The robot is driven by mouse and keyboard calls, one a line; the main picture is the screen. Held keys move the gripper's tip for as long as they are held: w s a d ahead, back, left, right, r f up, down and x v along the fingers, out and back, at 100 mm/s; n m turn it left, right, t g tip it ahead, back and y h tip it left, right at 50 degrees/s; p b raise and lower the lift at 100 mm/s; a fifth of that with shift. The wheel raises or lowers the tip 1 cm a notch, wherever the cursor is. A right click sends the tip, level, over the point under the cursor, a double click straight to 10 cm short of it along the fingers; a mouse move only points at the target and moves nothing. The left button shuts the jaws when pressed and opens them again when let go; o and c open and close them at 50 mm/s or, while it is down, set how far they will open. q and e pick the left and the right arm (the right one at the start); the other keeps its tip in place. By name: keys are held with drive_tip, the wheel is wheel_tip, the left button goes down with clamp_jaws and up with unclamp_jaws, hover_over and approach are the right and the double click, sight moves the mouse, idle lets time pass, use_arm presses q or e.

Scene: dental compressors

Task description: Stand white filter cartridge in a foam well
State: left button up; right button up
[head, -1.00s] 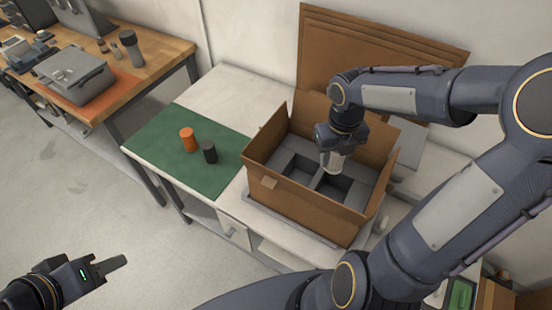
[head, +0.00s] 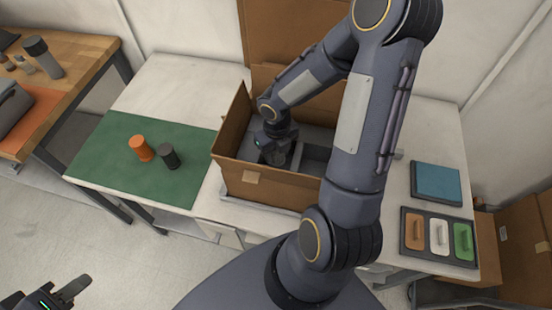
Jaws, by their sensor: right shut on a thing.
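My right gripper (head: 275,151) reaches down inside an open cardboard box (head: 268,188). It is shut on the white filter cartridge, which is mostly hidden by the gripper and the box wall. Grey foam (head: 318,136) with dark wells lines the box. The cartridge is low at the left part of the foam; I cannot tell whether it is inside a well or how deep. My arm hides the right side of the box. My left gripper (head: 72,289) is at the bottom left, over the floor and away from the table; its finger gap is not visible.
A tray with orange, white and green handled pieces (head: 438,237) and a blue pad (head: 436,184) lie at right. The table behind the mat is clear.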

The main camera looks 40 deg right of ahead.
sight(277, 158)
wheel_tip(277, 158, down, 3)
drive_tip(key=shift+f+b, duration=0.2)
drive_tip(key=shift+b, duration=0.15)
drive_tip(key=shift+f, duration=0.1)
drive_tip(key=shift+f, duration=0.1)
drive_tip(key=o, duration=0.7)
drive_tip(key=shift+r, duration=0.3)
wheel_tip(277, 158, up, 12)
drive_tip(key=shift+f+p, duration=0.15)
drive_tip(key=shift+p, duration=0.75)
